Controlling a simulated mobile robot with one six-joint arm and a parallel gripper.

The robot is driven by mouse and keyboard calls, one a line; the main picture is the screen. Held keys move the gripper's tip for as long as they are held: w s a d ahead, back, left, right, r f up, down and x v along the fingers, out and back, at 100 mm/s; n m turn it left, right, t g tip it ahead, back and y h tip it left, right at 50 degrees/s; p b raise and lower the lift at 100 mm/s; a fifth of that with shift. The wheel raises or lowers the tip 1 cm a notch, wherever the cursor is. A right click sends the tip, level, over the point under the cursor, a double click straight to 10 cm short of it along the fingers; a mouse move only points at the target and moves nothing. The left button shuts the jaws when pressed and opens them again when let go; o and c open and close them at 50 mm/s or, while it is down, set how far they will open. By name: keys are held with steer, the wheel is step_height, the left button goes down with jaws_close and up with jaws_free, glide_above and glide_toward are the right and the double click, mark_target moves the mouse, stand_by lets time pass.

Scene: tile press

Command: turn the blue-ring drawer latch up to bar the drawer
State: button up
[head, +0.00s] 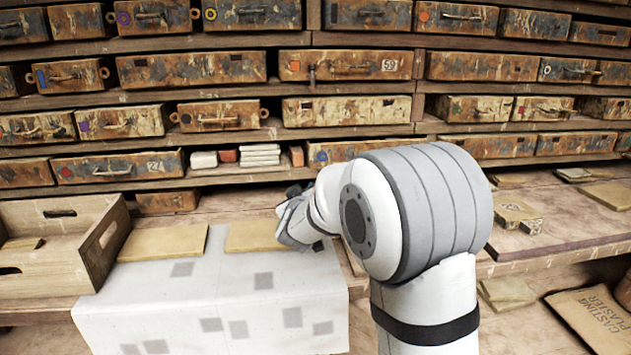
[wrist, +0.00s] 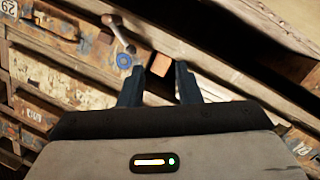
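The blue ring (wrist: 124,60) is on a worn, rust-mottled drawer front (wrist: 70,38). It also shows in the head view (head: 321,156), at the left end of a low drawer. In the wrist view a metal lever with a rounded end, which looks like the latch (wrist: 119,35), runs from beside the ring to the upper left of the picture. My gripper (wrist: 158,84) is open and empty, its two dark fingers apart, with the ring just beyond the left fingertip. In the head view my gripper (head: 294,192) is low in front of the shelves, and my arm hides much of that drawer.
A terracotta tile (wrist: 160,64) lies in the gap beside the drawer, seen between my fingers. White tiles (head: 260,155) stand left of it on the shelf. An open wooden crate (head: 112,228) and tan slabs (head: 165,243) are on the bench at left.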

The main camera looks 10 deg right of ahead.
steer(key=w+d+m+h, duration=0.1)
steer(key=w+d+h, duration=0.5)
steer(key=w+h, duration=0.2)
steer(key=shift+w+f+m+t+h, duration=0.15)
steer(key=shift+w+m+t+h, duration=0.2)
steer(key=shift+h, duration=0.55)
steer(key=shift+c, duration=0.2)
jaws_close()
steer(key=shift+a+r, duration=0.15)
steer(key=shift+r, duration=0.05)
